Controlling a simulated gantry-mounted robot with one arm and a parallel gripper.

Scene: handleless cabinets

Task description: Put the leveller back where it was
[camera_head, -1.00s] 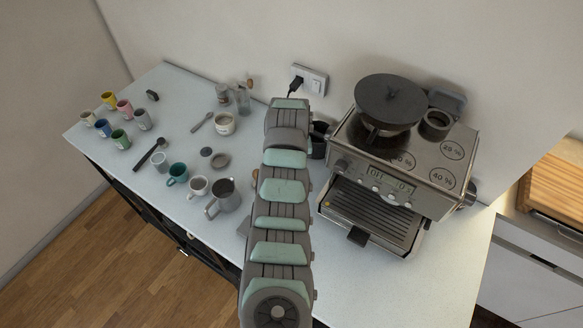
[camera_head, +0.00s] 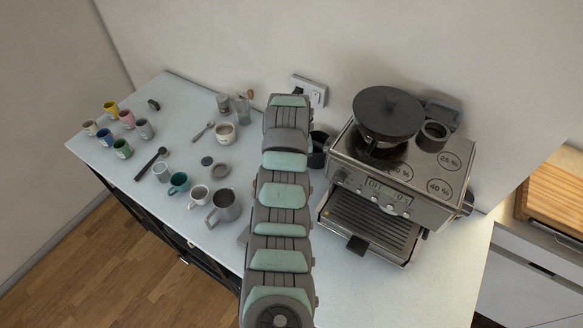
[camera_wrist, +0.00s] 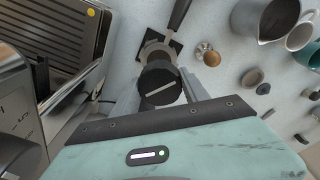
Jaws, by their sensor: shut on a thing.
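The leveller (camera_wrist: 161,92), a black round piece with a silver bar across its top, is between the two fingers of my gripper (camera_wrist: 160,80) in the wrist view. My gripper is shut on it. Just beyond it, a portafilter (camera_wrist: 180,14) with a dark handle lies on a dark square base. I cannot tell whether the leveller touches the portafilter. In the head view my own arm hides the gripper and the leveller.
The coffee machine (camera_head: 395,185) stands right of my arm; its drip tray (camera_wrist: 78,32) shows close by in the wrist view. A small wood-topped tool (camera_wrist: 207,56) is beside the portafilter. A steel jug (camera_head: 225,207) and several cups stand to the left.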

